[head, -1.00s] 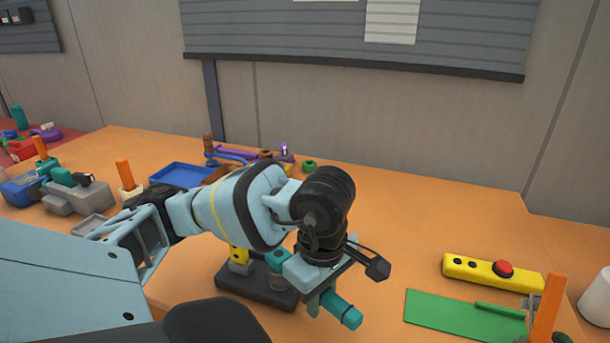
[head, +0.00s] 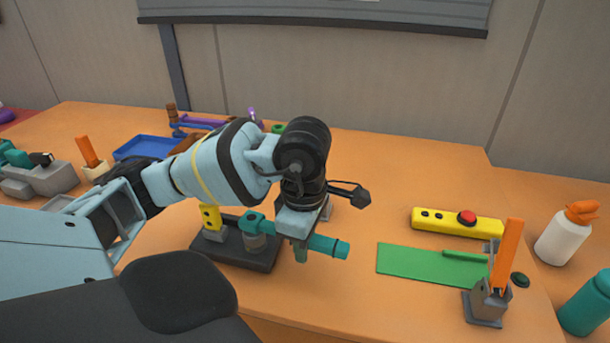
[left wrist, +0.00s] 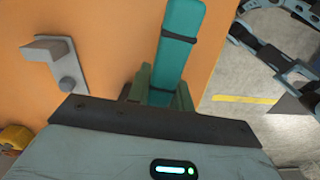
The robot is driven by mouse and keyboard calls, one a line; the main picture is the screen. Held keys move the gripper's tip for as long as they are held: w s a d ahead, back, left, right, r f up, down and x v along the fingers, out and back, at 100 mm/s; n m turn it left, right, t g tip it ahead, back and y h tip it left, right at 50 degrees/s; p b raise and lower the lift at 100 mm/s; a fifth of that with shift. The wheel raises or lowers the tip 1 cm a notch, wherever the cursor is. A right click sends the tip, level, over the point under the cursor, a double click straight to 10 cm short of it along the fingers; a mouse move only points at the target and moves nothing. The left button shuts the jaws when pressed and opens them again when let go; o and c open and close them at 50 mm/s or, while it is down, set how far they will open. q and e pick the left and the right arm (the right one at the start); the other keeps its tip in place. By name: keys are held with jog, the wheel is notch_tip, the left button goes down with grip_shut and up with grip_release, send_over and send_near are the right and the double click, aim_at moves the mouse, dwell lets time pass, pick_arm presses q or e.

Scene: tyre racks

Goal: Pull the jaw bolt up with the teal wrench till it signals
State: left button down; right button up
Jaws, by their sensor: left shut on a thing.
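The teal wrench (head: 328,245) has its ring end around or on top of a grey upright post (head: 255,242) on a dark base plate (head: 225,252). The bolt itself is hidden under the ring. My left gripper (head: 300,246) is shut on the wrench handle, whose free end sticks out to the right. In the left wrist view the teal handle (left wrist: 180,40) with dark bands lies between the fingers of my left gripper (left wrist: 158,95). A yellow block (head: 210,216) stands on the base plate's left end. My right gripper is not in view.
A green mat (head: 410,262) and a yellow box with a red button (head: 440,220) lie to the right. An orange-handled grey clamp (head: 488,305) stands at the mat's right edge. Bottles are beyond it. A blue tray (head: 150,148) is behind on the left.

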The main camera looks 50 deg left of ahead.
pick_arm(q)
jog(key=shift+s+d+f, duration=0.1)
jog(key=shift+s+f, duration=0.05)
jog(key=shift+s, duration=0.05)
